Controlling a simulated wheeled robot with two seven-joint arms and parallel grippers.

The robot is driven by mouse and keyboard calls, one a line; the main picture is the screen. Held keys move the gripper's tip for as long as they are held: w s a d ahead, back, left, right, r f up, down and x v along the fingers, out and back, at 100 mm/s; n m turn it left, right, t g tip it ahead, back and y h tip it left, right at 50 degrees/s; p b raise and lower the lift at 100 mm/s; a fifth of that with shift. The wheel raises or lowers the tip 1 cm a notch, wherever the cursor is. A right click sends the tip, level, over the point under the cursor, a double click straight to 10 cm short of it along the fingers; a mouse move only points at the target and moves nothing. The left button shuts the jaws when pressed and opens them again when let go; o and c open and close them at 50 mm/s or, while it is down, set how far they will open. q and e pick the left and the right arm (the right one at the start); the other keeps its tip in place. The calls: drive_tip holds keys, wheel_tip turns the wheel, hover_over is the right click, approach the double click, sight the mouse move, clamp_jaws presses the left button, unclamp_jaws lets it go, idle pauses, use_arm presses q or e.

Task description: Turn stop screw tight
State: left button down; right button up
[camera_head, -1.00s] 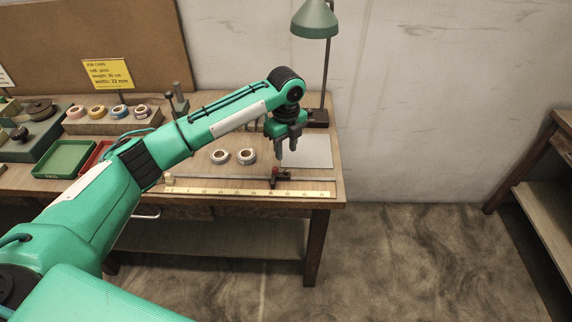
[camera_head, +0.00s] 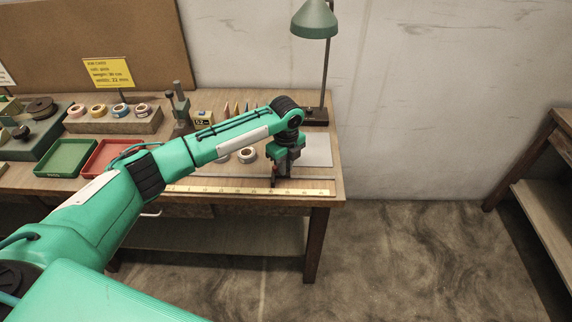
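The stop, a small dark block with a red part (camera_head: 274,181), sits on the metal rail (camera_head: 235,178) at the front right of the bench. Its screw is hidden by my gripper or too small to make out. My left gripper (camera_head: 282,172) points down right at the stop, with its dark fingers low over it. Whether the fingers are closed on the screw cannot be seen. My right gripper is not in view.
A yellow ruler (camera_head: 250,191) runs along the bench front. A grey roll (camera_head: 247,153) lies behind my arm. Green (camera_head: 66,158) and red (camera_head: 103,158) trays lie left.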

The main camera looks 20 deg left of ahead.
use_arm(q)
drive_tip(key=shift+r+n+p, duration=0.2)
drive_tip(key=shift+n+p, duration=0.3)
drive_tip(key=shift+p, duration=0.45)
drive_tip(key=n+p, duration=0.7)
drive_tip(key=p, duration=0.1)
drive_tip(key=shift+n, duration=0.4)
drive_tip(key=n+p, duration=0.4)
drive_tip(key=n, duration=0.1)
drive_tip(key=shift+p, duration=0.3)
drive_tip(key=shift+f+n+p, duration=0.1)
drive_tip(key=shift+n+p, duration=1)
drive_tip(key=shift+n, duration=0.9)
drive_tip(key=c, duration=1.4)
unclamp_jaws()
